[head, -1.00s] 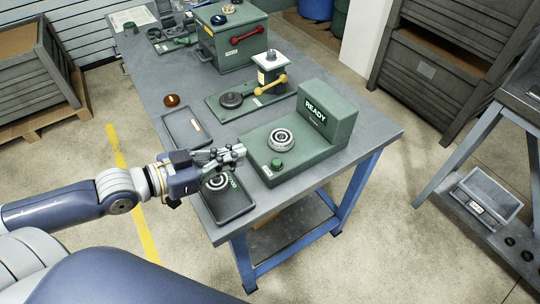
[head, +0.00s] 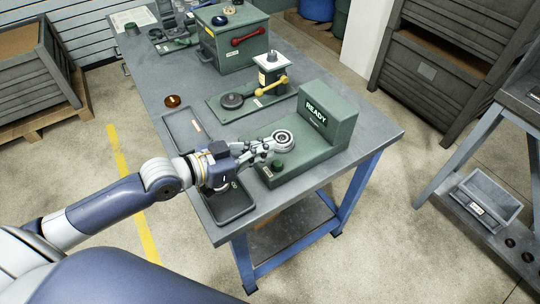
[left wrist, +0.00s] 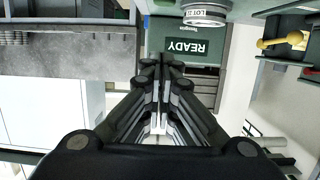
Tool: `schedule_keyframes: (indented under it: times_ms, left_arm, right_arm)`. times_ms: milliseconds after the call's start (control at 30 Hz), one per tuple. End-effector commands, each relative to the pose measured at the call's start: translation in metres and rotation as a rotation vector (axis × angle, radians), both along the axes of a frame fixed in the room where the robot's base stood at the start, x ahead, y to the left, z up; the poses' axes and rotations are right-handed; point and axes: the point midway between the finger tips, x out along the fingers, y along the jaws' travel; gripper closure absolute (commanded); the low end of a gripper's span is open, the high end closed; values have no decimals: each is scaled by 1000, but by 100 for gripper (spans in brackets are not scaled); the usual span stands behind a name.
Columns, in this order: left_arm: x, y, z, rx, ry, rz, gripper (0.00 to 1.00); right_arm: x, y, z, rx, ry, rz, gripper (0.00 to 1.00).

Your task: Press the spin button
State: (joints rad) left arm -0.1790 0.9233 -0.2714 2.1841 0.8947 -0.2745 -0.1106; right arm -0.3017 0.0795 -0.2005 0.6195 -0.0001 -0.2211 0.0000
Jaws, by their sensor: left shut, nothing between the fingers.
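The green grinder (head: 320,150) stands on the table with its screen (head: 316,108) reading READY; the screen also shows upside down in the left wrist view (left wrist: 187,46). A green round button (head: 277,165) is on the grinder's low front part. A metal ring (head: 283,137) sits on its top, behind the button; a ring labelled LOT shows in the left wrist view (left wrist: 205,14). My left gripper (head: 268,147) is shut and empty, its tips just behind and left of the button, near the ring. In the left wrist view its fingers (left wrist: 158,68) are together. My right gripper is not in view.
A dark tray (head: 235,212) lies under my left wrist, its contents mostly hidden. Another shallow tray (head: 182,130) lies farther back. A green plate (head: 225,115) with a yellow-handled device (head: 270,85) stands behind the grinder. Bare tabletop (head: 370,130) lies to its right.

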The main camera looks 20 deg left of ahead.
Motion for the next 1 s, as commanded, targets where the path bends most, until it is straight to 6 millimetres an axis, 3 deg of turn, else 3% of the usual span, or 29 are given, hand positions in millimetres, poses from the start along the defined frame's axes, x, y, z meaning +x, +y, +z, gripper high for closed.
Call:
schedule_keyframes:
  times_ms: [133, 200, 400, 867, 1000]
  left_arm:
    - [17, -12, -2, -4, -2, 1, 100]
    - [16, -12, -18, 2, 7, 1, 100]
    - [16, -12, -40, 1, 2, 0, 100]
    - [15, -12, -46, 1, 1, 0, 100]
    - [15, -12, -56, 1, 2, 0, 100]
  right_arm:
    - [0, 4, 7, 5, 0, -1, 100]
    - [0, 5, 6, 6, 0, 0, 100]
    - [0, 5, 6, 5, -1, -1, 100]
    - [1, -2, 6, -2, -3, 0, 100]
    - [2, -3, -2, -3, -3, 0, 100]
